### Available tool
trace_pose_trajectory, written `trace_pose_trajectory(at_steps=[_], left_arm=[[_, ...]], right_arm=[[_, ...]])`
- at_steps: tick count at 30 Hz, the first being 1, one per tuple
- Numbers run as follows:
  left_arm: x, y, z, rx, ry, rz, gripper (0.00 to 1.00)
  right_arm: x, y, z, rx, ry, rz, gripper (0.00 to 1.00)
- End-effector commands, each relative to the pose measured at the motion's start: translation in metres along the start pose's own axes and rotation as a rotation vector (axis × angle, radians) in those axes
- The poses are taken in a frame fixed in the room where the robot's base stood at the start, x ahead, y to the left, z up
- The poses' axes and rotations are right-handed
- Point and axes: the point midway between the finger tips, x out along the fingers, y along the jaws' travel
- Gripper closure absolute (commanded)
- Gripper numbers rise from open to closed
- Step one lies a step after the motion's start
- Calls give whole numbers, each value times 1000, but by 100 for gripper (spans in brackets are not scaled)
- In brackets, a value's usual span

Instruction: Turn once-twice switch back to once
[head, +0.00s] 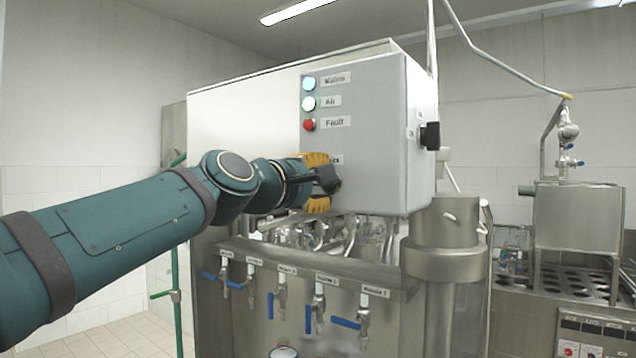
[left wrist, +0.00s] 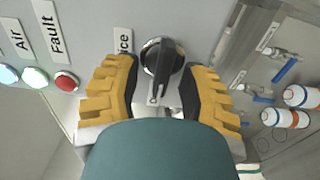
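The once-twice switch is a black rotary knob with a silver collar (left wrist: 162,58) on the front of the grey control box (head: 372,100). In the left wrist view its handle points roughly along the gripper's axis. Labels beside it are partly covered; "ice" can be read on one. My left gripper (left wrist: 165,82) has yellow padded fingers, spread apart on either side of the knob. I cannot tell whether the fingers touch it. In the head view the left gripper (head: 326,182) is at the box's lower front and hides most of the knob. My right gripper is not in view.
Mains, Air and red Fault (head: 309,125) lamps sit above the switch. A black side switch (head: 430,135) is on the box's right face. Below are pipes and several blue-handled valves (head: 346,323). A steel cylinder (head: 445,245) stands at the right.

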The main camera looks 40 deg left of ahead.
Motion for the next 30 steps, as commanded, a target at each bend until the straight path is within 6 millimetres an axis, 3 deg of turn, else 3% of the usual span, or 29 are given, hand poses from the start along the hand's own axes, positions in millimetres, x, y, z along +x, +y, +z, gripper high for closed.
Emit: trace_pose_trajectory(at_steps=[8,21,30], left_arm=[[-11,1,0,1,1,2,59],[-94,0,0,1,1,2,59],[-119,0,0,0,0,-1,59]], right_arm=[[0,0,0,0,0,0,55],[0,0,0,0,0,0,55],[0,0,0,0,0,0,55]])
